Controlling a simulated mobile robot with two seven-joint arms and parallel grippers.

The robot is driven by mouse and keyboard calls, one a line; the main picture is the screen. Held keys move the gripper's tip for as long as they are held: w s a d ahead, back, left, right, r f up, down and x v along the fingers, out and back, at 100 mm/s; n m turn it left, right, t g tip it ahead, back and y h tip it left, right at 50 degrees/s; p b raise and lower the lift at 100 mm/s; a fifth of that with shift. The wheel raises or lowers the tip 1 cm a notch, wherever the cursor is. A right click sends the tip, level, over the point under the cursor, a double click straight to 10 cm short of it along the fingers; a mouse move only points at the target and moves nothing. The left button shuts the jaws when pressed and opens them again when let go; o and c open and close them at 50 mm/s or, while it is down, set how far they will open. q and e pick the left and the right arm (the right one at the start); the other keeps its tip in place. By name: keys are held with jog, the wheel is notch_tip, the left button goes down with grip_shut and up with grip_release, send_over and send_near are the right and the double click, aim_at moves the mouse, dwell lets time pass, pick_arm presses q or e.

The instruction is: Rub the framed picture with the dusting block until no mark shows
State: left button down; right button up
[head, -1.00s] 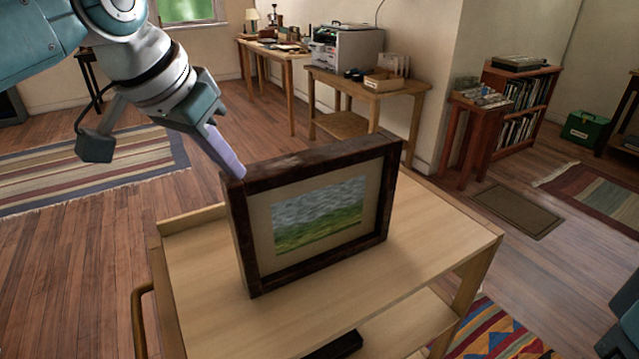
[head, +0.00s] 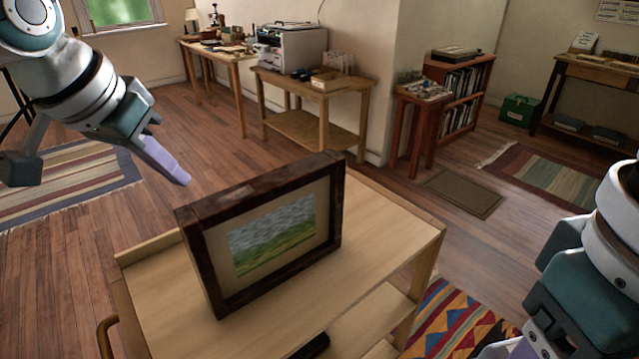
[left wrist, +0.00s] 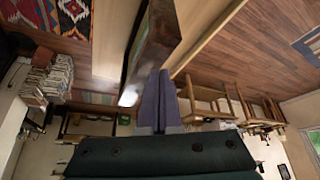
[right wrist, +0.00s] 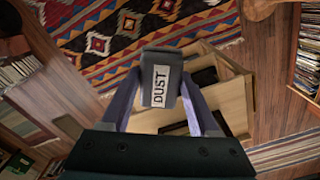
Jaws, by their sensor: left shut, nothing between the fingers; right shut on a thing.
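The framed picture (head: 272,243), a dark wooden frame around a green and grey landscape, stands upright on the pale wooden trolley (head: 385,262). I cannot make out a clear mark on it. My left gripper (head: 182,179) is shut and empty, just left of the frame's upper left corner. In the left wrist view its fingers (left wrist: 158,100) lie close to the frame's dark edge (left wrist: 155,45). My right gripper (right wrist: 160,85) is shut on the dusting block (right wrist: 160,80), dark grey with a "DUST" label. In the head view the right arm is at lower right; the block is hidden there.
A dark flat object (head: 310,347) lies at the trolley's near side. A bright patterned rug (head: 455,325) is on the floor to the right. A side table (head: 318,85) and a bookcase (head: 465,95) stand farther back. Bare floor lies left of the trolley.

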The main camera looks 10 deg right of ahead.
pick_arm(q)
jog(key=shift+r, duration=0.4)
pick_arm(e)
jog(key=shift+r, duration=0.5)
pick_arm(q)
jog(key=shift+f, duration=0.1)
pick_arm(e)
jog(key=shift+f, duration=0.1)
